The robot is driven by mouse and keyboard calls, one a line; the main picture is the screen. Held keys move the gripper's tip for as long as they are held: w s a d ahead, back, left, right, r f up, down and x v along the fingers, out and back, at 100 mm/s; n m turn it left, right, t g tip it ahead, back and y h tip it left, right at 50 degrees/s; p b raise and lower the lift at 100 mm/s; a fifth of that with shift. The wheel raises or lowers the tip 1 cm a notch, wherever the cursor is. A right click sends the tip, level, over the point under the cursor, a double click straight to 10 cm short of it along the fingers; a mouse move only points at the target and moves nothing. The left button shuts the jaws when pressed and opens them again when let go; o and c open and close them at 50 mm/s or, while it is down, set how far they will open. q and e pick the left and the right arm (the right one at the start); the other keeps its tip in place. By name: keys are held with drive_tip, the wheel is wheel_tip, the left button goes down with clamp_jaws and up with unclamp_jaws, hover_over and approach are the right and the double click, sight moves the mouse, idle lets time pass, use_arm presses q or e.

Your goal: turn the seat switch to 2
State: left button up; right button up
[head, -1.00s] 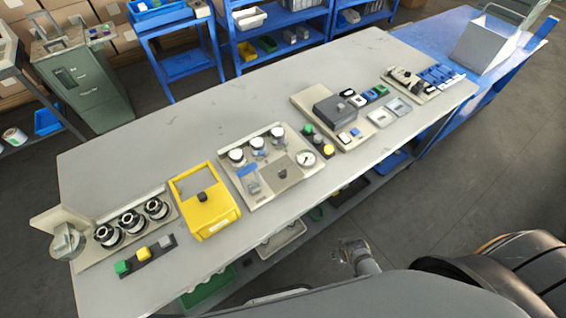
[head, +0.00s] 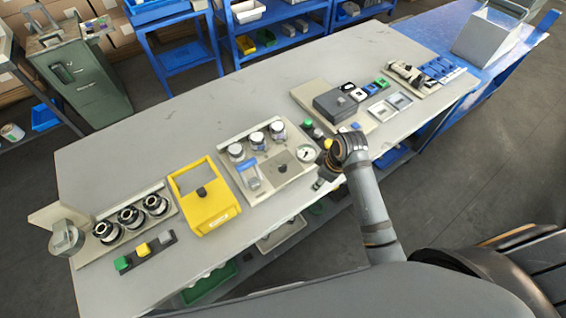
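No label reading "seat switch" is legible. A black knob (head: 281,168) stands on the grey plate of the middle panel (head: 268,192), beside a round gauge (head: 308,154). Another black knob (head: 201,192) sits in the yellow box (head: 214,217) to the left. I cannot tell which knob is the seat switch, or its setting. My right gripper (head: 322,182) is over the table's front edge, just right of and in front of the middle panel, apart from both knobs. Its fingers are too small to tell open from shut. My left gripper is out of view.
Green, black and yellow buttons (head: 318,134) sit right of the gauge, close to my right arm. A dark grey box (head: 335,104) and small switches stand further right. Black round fittings (head: 131,217) and a button strip (head: 144,249) are at the left. The table's back half is clear.

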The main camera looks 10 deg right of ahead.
sight(281, 166)
drive_tip(key=w+a+r+n+g+y, duration=0.25)
drive_tip(key=w+a+r+n, duration=0.35)
drive_tip(key=w+n, duration=0.4)
drive_tip(key=shift+m+t, duration=0.25)
drive_tip(key=shift+m, duration=0.05)
drive_tip(key=p+x, duration=0.1)
drive_tip(key=x, duration=0.8)
drive_tip(key=shift+w+a+f+p, duration=0.1)
drive_tip(key=shift+w+f+p, duration=0.15)
drive_tip(key=shift+p, duration=0.1)
drive_tip(key=shift+c, duration=0.4)
clamp_jaws()
